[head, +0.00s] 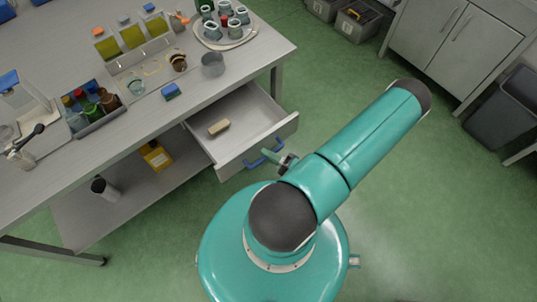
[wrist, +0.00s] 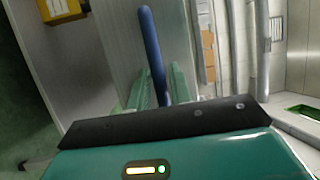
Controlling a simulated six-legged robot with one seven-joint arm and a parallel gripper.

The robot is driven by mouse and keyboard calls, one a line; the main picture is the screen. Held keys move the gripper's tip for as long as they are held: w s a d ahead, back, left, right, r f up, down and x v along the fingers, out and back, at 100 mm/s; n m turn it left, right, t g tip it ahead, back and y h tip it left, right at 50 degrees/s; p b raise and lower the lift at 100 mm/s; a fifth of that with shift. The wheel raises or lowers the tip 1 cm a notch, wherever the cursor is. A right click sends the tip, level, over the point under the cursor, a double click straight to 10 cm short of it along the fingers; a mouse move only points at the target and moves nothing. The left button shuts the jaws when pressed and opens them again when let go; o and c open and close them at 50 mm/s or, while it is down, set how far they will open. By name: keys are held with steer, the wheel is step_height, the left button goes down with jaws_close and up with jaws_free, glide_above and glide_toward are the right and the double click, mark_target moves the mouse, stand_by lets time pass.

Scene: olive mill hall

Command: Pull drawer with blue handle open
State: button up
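The drawer (head: 233,145) under the bench stands well out from its frame, its inside open to view. Its blue handle (head: 256,160) is on the front panel, facing my arm. My gripper (head: 272,157) is at the handle, partly hidden by my own wrist. In the wrist view, the blue handle (wrist: 151,45) runs between the two teal fingers of my gripper (wrist: 160,88), one close on each side. The fingers look shut on the bar. A small tan block (head: 218,127) lies inside the drawer.
The bench top (head: 190,100) carries jars, a tray of cups (head: 225,38), a bottle crate (head: 97,112) and a blue sponge (head: 171,92). A yellow container (head: 155,156) and a metal cylinder (head: 105,189) are on the lower shelf.

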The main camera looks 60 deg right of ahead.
steer(key=s+d+f, duration=0.1)
steer(key=s+f, duration=0.1)
steer(key=s, duration=1.1)
steer(key=shift+s+d+f, duration=0.2)
steer(key=shift+s+d, duration=0.05)
steer(key=shift+r, duration=0.1)
steer(key=w+a+r+n+g+y, duration=0.1)
steer(key=w+r+n+g+y, duration=0.4)
steer(key=w+r+g, duration=0.5)
steer(key=w+a+r+n+g+y, duration=0.25)
steer(key=w+r+n+g, duration=0.45)
steer(key=r, duration=0.6)
steer(key=w+a+r+n+t+h, duration=0.1)
steer(key=a+r+h, duration=0.3)
steer(key=a+r, duration=0.6)
steer(key=w+a+r+n+t+h, duration=0.1)
steer(key=w+a+r+n+h, duration=0.2)
steer(key=a+r, duration=0.6)
step_height(320, 180, up, 3)
steer(key=shift+w+a+f+t+h, duration=0.2)
steer(key=shift+w+a+t+h, duration=0.2)
steer(key=shift+h, duration=0.85)
